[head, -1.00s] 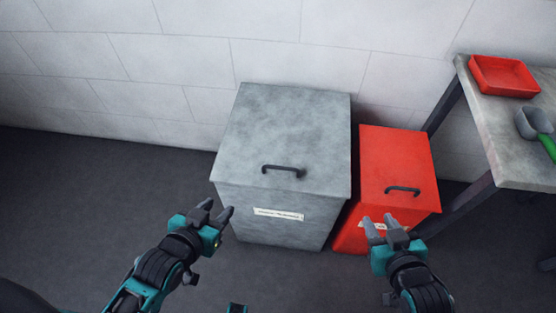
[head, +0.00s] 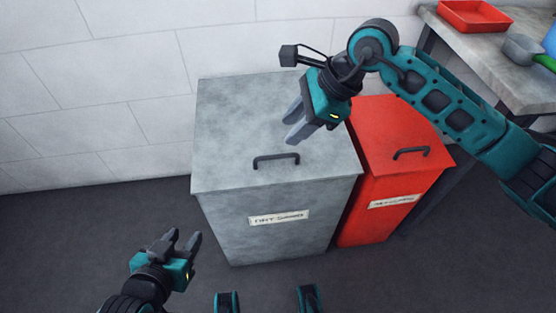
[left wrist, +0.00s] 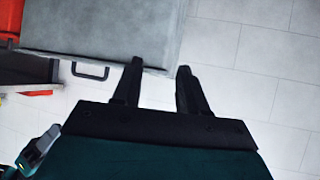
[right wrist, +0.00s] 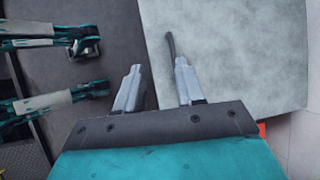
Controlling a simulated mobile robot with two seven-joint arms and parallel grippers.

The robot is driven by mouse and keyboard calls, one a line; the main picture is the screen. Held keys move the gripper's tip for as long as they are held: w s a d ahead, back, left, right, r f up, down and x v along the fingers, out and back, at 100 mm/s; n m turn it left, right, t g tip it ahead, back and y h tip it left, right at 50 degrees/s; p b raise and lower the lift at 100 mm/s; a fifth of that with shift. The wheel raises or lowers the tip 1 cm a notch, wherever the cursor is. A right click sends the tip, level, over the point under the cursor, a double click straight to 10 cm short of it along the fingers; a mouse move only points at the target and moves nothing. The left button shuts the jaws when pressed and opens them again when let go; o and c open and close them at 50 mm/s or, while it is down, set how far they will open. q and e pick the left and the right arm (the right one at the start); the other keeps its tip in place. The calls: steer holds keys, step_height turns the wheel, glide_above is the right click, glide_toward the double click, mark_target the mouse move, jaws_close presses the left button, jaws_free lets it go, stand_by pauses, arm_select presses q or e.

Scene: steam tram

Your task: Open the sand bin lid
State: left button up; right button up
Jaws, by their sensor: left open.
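The grey sand bin (head: 235,225) stands against the wall with a label that reads like "DRY SAND". Its flat lid (head: 230,120) is shut and has a dark bar handle (head: 276,159) near the front edge. My right gripper (head: 290,128) is open and empty above the lid, just behind the handle in the head view. In the right wrist view the handle (right wrist: 171,48) shows near the right-hand finger, apart from it. My left gripper (head: 184,236) is open and empty, low at the bin's front left. The left wrist view also shows the handle (left wrist: 90,71).
A red bin (head: 400,150) with its own handle stands close at the grey bin's right. A table (head: 455,60) at the right holds a red tray (head: 474,15) and a scoop (head: 522,48). The floor at the left is clear.

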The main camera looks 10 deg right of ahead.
mark_target(274, 156)
steer(key=shift+t+h, duration=0.3)
steer(key=shift+h, duration=0.3)
steer(key=b+x, duration=0.1)
steer(key=x, duration=0.3)
steer(key=d+b+x, duration=0.1)
steer(key=x, duration=0.3)
steer(key=w+d+b+x, duration=0.1)
steer(key=x, duration=0.3)
steer(key=shift+w+f, duration=0.15)
steer(key=shift+f, duration=0.35)
arm_select(q)
steer(key=shift+w+d+f, duration=0.1)
steer(key=shift+d+f, duration=0.15)
steer(key=shift+f, duration=0.25)
steer(key=shift+d+f, duration=0.25)
steer(key=shift+f, duration=0.2)
steer(key=shift+w+r, duration=0.1)
arm_select(e)
jaws_close()
